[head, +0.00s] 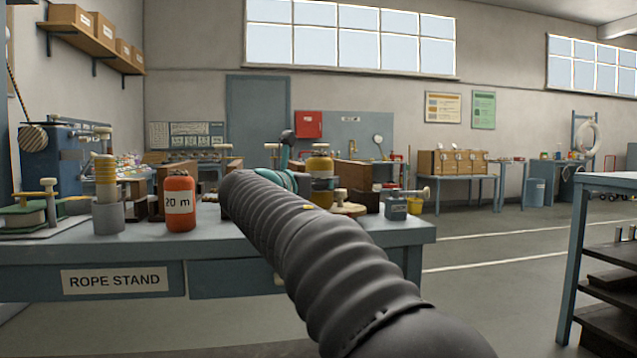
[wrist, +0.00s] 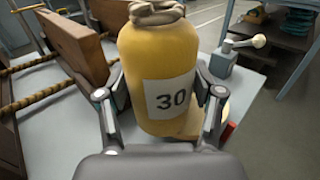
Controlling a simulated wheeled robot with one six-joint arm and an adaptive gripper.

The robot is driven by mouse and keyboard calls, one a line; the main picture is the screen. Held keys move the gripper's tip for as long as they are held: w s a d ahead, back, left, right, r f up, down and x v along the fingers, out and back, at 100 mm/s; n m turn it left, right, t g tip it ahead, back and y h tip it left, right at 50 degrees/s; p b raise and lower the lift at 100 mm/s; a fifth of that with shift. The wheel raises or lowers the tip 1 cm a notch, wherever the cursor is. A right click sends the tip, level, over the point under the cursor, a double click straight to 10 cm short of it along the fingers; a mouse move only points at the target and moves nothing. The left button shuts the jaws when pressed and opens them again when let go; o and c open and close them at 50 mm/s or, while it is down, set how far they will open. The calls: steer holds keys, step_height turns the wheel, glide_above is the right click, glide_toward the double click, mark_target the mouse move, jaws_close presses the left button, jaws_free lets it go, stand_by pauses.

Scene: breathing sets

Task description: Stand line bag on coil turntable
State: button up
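A yellow line bag (wrist: 160,65) with a tied top and a white "30" label stands upright between my gripper's fingers (wrist: 160,108) in the wrist view. The fingers press against its two sides. In the head view the yellow bag (head: 320,166) shows behind my arm, which hides part of it and most of my gripper.
An orange "20 m" bag (head: 180,204) stands on the rope stand bench (head: 150,246), left of my arm. A grey ring with a banded post (head: 106,190) stands farther left. A small grey clamp block (head: 397,207) is near the right edge. Wooden boards (wrist: 72,50) and ropes lie left of the yellow bag.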

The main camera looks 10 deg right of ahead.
steer(key=shift+o, duration=1)
steer(key=shift+r, duration=0.15)
steer(key=v, duration=1.2)
